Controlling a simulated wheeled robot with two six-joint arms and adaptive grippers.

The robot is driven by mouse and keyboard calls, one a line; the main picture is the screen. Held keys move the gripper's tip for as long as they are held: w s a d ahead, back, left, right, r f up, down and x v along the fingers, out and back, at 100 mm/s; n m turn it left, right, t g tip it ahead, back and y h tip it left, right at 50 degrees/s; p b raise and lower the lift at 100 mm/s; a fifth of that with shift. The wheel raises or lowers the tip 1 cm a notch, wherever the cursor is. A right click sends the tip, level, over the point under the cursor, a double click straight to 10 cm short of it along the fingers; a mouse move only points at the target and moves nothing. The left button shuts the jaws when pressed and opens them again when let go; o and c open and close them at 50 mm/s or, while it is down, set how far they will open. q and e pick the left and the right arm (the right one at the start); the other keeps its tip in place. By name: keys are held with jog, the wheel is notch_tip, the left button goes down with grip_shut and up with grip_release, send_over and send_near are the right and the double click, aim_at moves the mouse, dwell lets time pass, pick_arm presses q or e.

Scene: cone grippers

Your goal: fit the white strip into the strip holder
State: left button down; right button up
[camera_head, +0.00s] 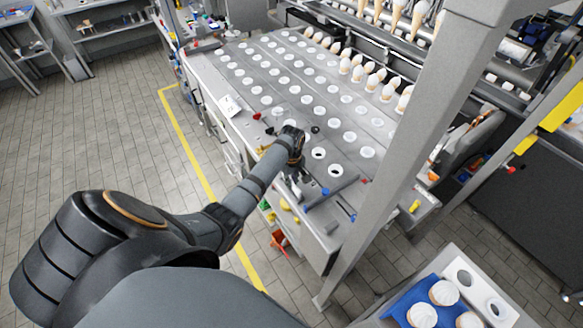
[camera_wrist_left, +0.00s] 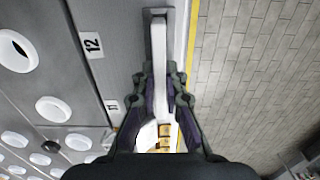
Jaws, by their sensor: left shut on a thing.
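My left gripper (camera_head: 294,172) is over the near side edge of the perforated table in the head view. In the left wrist view, my left gripper (camera_wrist_left: 162,85) is shut on the white strip (camera_wrist_left: 159,55), with a dark finger on each side. The strip runs lengthwise away from the fingers along the table edge. Its far end lies at a narrow grey channel that looks like the strip holder (camera_wrist_left: 172,15). I cannot tell whether the strip is seated in it or just above it. My right gripper is not in view.
The table (camera_head: 265,70) has rows of round white-rimmed holes and number labels (camera_wrist_left: 92,45). A grey post (camera_head: 400,130) stands to the right. Tiled floor (camera_head: 110,130) is open at left.

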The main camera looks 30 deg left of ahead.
pick_arm(q)
jog(key=shift+f, duration=0.5)
dwell(0.8)
jog(key=c, duration=1.3)
grip_release()
jog(key=shift+c, duration=0.2)
jog(key=shift+r, duration=0.4)
notch_tip(320, 180, up, 11)
jog(key=shift+r, duration=0.1)
